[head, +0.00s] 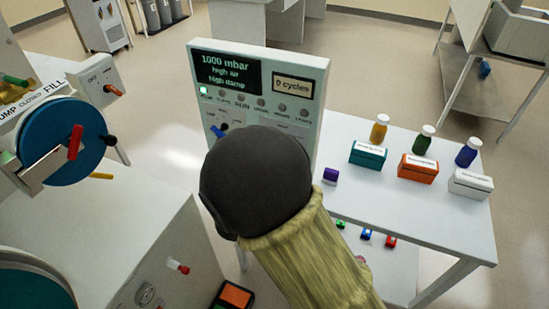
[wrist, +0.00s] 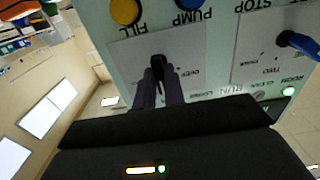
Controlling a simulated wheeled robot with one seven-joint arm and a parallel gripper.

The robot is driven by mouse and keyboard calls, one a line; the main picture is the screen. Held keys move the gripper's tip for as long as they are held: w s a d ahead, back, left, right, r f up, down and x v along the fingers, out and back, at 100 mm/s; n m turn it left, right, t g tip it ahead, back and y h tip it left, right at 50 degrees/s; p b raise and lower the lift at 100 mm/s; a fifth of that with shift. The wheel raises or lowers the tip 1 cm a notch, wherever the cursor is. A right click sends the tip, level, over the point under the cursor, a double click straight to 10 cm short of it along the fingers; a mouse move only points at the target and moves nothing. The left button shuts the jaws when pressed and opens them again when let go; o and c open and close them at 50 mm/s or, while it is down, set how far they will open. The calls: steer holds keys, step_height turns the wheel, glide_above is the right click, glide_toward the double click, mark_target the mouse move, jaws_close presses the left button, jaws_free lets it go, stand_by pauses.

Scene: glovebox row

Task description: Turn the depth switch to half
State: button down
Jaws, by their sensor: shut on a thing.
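In the wrist view, which shows the panel upside down, my gripper (wrist: 160,84) is closed around a black switch handle (wrist: 158,65) on a grey plate. The small lettering beside it is too blurred to read fully, so I cannot confirm the depth label or the exact setting. In the head view my dark wrist and sleeved arm hide the gripper and this switch. The control panel (head: 318,92) stands upright, its display (head: 226,72) reading 1000 mbar, high air, high damp.
A blue-handled switch (wrist: 298,42) sits beside it on another plate. A yellow button (wrist: 125,11) and a blue button (wrist: 189,6) are close by. A white table (head: 395,215) with boxes and bottles stands at right. A blue round port (head: 88,128) is at left.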

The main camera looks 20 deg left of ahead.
stand_by(0.4)
steer(key=c, duration=1.5)
jaws_free()
steer(key=shift+s, duration=0.1)
steer(key=s, duration=0.5)
steer(key=s+b, duration=0.1)
steer(key=s, duration=0.5)
steer(key=s+a+b, duration=0.1)
steer(key=s, duration=0.5)
steer(key=shift+s+a, duration=0.1)
